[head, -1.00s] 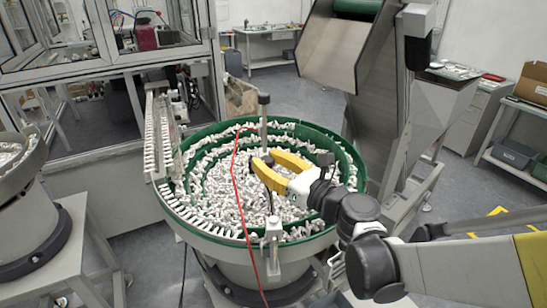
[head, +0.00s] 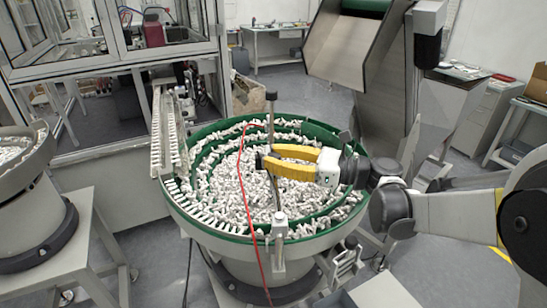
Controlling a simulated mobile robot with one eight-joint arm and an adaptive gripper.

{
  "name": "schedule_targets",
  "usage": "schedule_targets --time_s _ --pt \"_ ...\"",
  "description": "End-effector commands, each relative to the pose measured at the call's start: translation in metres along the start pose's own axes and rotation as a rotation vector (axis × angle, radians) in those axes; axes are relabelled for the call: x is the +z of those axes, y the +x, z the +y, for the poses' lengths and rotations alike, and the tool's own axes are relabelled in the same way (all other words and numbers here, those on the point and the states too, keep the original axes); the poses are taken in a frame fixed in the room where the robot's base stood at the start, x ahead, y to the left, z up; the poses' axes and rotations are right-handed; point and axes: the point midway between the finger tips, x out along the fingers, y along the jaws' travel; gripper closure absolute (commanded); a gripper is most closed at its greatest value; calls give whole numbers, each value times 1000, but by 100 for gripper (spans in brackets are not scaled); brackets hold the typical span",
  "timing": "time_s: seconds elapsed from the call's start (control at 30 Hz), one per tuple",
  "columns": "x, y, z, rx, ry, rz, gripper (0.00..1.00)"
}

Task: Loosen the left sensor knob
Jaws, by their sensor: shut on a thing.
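My gripper (head: 266,158) has two yellow fingers and reaches in from the right over the bowl feeder (head: 190,206). The fingertips are closed at the upright sensor post (head: 270,120), above the white parts. The left sensor knob (head: 259,161) shows only as a small dark bit at the fingertips; the fingers hide most of it. My gripper is shut on it. The post has a dark top and stands upright. A red cable (head: 241,190) hangs in a curve just left of the fingertips and passes down over the front rim.
White parts (head: 225,180) fill the green-walled bowl. A metal bracket (head: 279,250) stands on the front rim. A feed track (head: 165,130) rises at the left. A second bowl (head: 22,170) is at far left. A tall hopper chute (head: 350,50) stands behind.

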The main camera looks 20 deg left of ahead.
Motion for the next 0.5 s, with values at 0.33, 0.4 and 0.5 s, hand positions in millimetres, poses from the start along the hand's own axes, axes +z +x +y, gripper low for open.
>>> schedule_targets --time_s 0.33,0.4,0.5 --pt "0 0 -1 309 0 2 100" --pt "0 0 -1 360 0 2 100" --pt "0 0 -1 425 0 2 100"
